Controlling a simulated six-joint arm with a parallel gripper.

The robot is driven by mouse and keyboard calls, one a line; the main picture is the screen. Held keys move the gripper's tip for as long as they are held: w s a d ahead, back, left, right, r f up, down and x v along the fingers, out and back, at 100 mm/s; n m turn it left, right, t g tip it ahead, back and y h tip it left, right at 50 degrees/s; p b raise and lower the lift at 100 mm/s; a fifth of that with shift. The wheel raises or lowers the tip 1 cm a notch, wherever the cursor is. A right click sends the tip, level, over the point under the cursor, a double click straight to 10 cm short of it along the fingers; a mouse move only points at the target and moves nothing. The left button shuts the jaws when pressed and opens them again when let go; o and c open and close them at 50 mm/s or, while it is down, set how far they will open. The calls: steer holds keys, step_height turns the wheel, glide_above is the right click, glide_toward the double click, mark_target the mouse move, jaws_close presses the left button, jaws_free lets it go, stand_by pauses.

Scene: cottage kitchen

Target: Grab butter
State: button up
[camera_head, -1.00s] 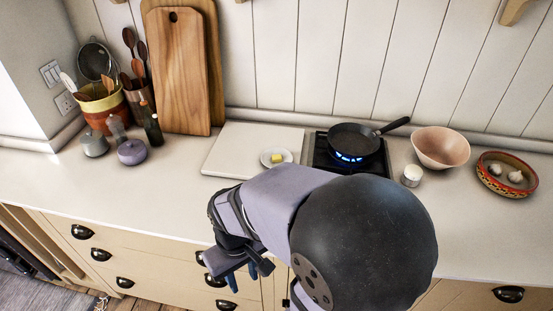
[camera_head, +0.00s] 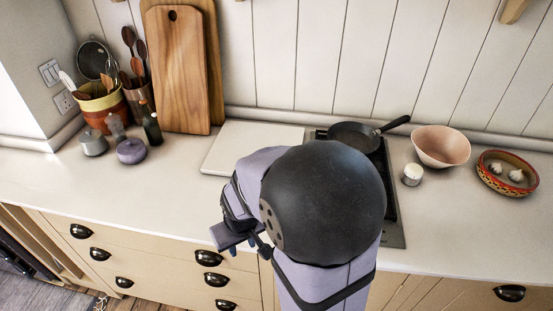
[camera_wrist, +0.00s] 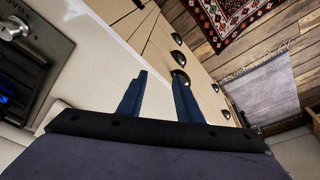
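The butter and its small plate are hidden behind my arm in the head view, and neither shows in the wrist view. The pale board (camera_head: 240,142) they stood on shows only in part, at the back of the counter. In the wrist view my gripper (camera_wrist: 158,88) has two blue fingers spread apart with nothing between them. It points down past the counter's front edge toward the drawers and floor.
A black frying pan (camera_head: 355,137) sits on the hob (camera_head: 393,215) right of the board. A small white jar (camera_head: 412,175), a pink bowl (camera_head: 441,146) and a patterned dish (camera_head: 506,173) with garlic stand further right. The left front counter (camera_head: 115,185) is clear.

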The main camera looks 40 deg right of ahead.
steer(key=w+d+t, duration=0.1)
steer(key=w+d, duration=0.3)
steer(key=w+d+f+m+t+h+b, duration=0.1)
steer(key=w+d+t, duration=0.1)
steer(key=w+d, duration=0.2)
steer(key=w+d+f+m+t+h, duration=0.1)
steer(key=w+d+t, duration=0.1)
steer(key=w+d, duration=0.2)
steer(key=shift+d+f, duration=0.1)
steer(key=shift+d, duration=0.05)
steer(key=w+d+t, duration=0.1)
steer(key=d, duration=0.1)
steer(key=w+d, duration=0.1)
steer(key=w+d+t+h+b, duration=0.1)
steer(key=d, duration=0.1)
steer(key=shift+d+m+t, duration=0.3)
steer(key=shift+d, duration=0.05)
steer(key=d+t, duration=0.1)
steer(key=d, duration=0.1)
steer(key=d+r+t+h, duration=0.1)
steer(key=d, duration=0.1)
steer(key=w+d, duration=0.1)
steer(key=d, duration=0.1)
steer(key=shift+r+m+t+h+b, duration=0.4)
steer(key=shift+d+r, duration=0.2)
steer(key=shift+d, duration=0.05)
steer(key=shift+p+x, duration=0.45)
steer(key=shift+x, duration=0.65)
steer(key=shift+w, duration=0.15)
